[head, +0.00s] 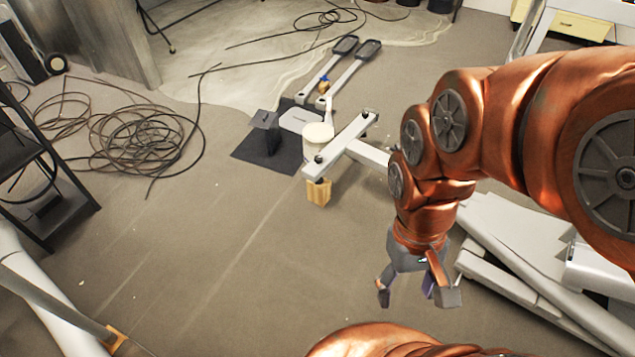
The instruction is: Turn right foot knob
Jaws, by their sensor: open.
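A white crossbar (345,142) belonging to the elliptical lies near the middle of the head view. It has a small dark foot knob (318,159) at its near left end and another small fitting (366,114) at its far end. I cannot tell which one is the right foot knob. A wooden block (318,193) stands under the near end of the bar. My gripper (416,293) is open and empty, pointing down below and to the right of the bar, apart from it. My arm hides part of the frame behind.
Behind the bar are a white cylinder (319,133), a dark mat (255,166) and two foot pedals (368,49). Coiled black cable (140,140) lies at left, beside a black shelf (40,190). White machine parts (520,235) lie at right. The floor at lower left of centre is clear.

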